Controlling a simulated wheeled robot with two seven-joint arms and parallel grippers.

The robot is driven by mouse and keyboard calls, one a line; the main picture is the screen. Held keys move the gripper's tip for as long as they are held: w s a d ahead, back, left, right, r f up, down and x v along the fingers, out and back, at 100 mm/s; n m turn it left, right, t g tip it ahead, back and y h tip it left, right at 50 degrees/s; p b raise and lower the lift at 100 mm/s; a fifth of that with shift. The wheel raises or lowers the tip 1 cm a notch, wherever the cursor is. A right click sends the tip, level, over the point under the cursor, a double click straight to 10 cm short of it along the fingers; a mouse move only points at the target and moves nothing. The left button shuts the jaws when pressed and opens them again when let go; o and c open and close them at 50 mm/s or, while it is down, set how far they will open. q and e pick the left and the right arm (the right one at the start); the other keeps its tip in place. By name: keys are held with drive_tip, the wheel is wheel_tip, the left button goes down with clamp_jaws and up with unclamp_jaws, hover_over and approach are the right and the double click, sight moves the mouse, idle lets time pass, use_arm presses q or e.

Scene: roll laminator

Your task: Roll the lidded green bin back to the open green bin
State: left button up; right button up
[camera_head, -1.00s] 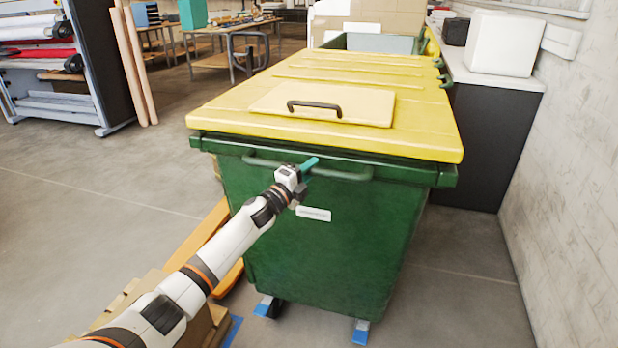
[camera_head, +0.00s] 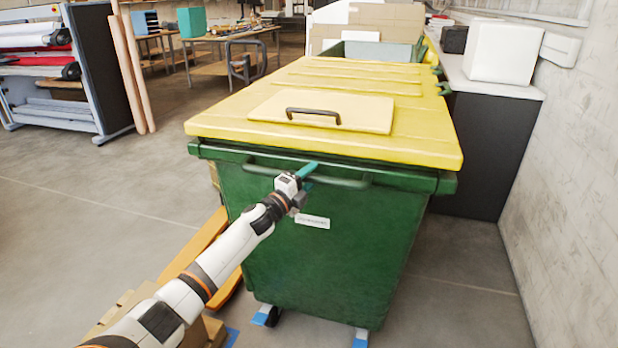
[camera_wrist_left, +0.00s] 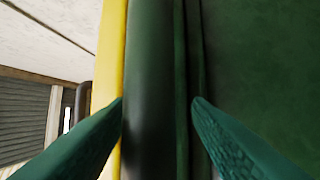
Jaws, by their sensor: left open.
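The lidded green bin (camera_head: 330,245) stands in front of me with its yellow lid (camera_head: 380,80) shut. A green bar handle (camera_head: 340,182) runs along its front below the lid. My left gripper (camera_head: 308,170) is at this handle, left of its middle, with teal fingertips. In the left wrist view the two fingers (camera_wrist_left: 158,105) are apart, with the dark green bar (camera_wrist_left: 150,70) between them. I cannot tell whether either finger touches it. The open green bin (camera_head: 378,46) is directly behind the lidded one, its grey inside showing. Its lower part is hidden. My right gripper is not in view.
An orange pallet jack (camera_head: 195,250) and brown boxes (camera_head: 205,332) are low at the left of the bin. A dark cabinet with a white top (camera_head: 480,140) and a pale wall (camera_head: 570,180) bound the right. Blue marks (camera_head: 360,338) lie on the floor by the wheels. Open floor is at left.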

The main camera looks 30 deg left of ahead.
use_arm(q)
drive_tip(key=shift+s+r, duration=0.1)
drive_tip(key=shift+s, duration=0.15)
drive_tip(key=b+v, duration=0.2)
drive_tip(key=v, duration=0.9)
drive_tip(key=shift+s, duration=0.3)
drive_tip(key=shift+a, duration=0.15)
